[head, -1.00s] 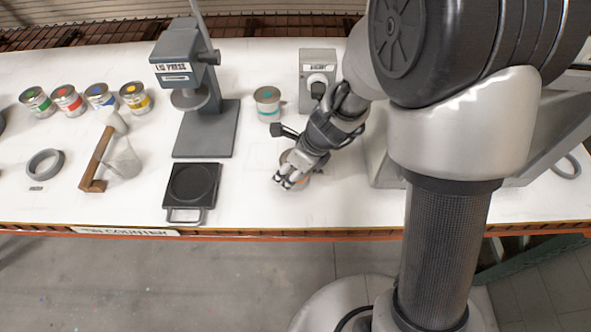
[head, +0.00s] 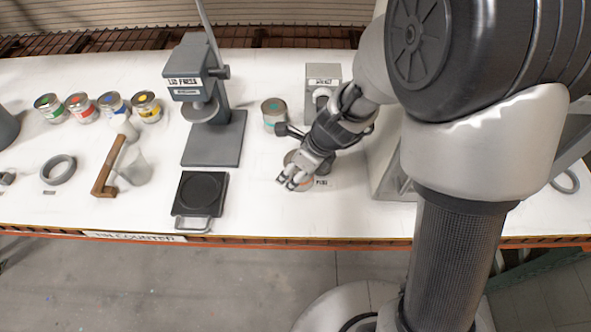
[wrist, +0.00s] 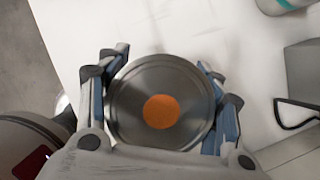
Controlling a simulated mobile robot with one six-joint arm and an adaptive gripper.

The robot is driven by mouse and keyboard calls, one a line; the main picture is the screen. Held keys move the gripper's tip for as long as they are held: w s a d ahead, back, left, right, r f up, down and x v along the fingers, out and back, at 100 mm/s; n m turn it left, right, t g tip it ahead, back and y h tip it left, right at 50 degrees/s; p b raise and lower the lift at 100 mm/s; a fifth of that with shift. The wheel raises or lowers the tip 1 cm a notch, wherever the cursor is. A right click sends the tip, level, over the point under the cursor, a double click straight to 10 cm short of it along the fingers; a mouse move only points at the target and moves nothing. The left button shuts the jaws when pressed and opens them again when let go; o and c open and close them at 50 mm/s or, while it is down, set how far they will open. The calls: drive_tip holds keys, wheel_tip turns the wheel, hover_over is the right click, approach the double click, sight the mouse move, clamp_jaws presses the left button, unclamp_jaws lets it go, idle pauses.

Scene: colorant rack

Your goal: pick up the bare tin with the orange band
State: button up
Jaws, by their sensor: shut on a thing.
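The bare tin (wrist: 185,85) fills the middle of the wrist view, seen from above. Its lid is grey metal with an orange dot (wrist: 161,111) in the centre; its side band is hidden there. My gripper (wrist: 163,85) is shut on it, with a finger pressed to each side. In the head view my gripper (head: 294,182) is low over the counter's front part. The tin is mostly hidden behind the fingers there. I cannot tell whether it touches the counter.
A tin with a teal band (head: 274,117) stands behind my gripper. A lid press (head: 205,100) and a dark flat plate with a handle (head: 201,192) are to the left. A grey boxy device (head: 322,85) is behind. Several coloured tins stand far left on the counter (head: 60,215).

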wheel_tip(320, 180, up, 15)
drive_tip(key=p, duration=0.8)
drive_tip(key=shift+r, duration=0.15)
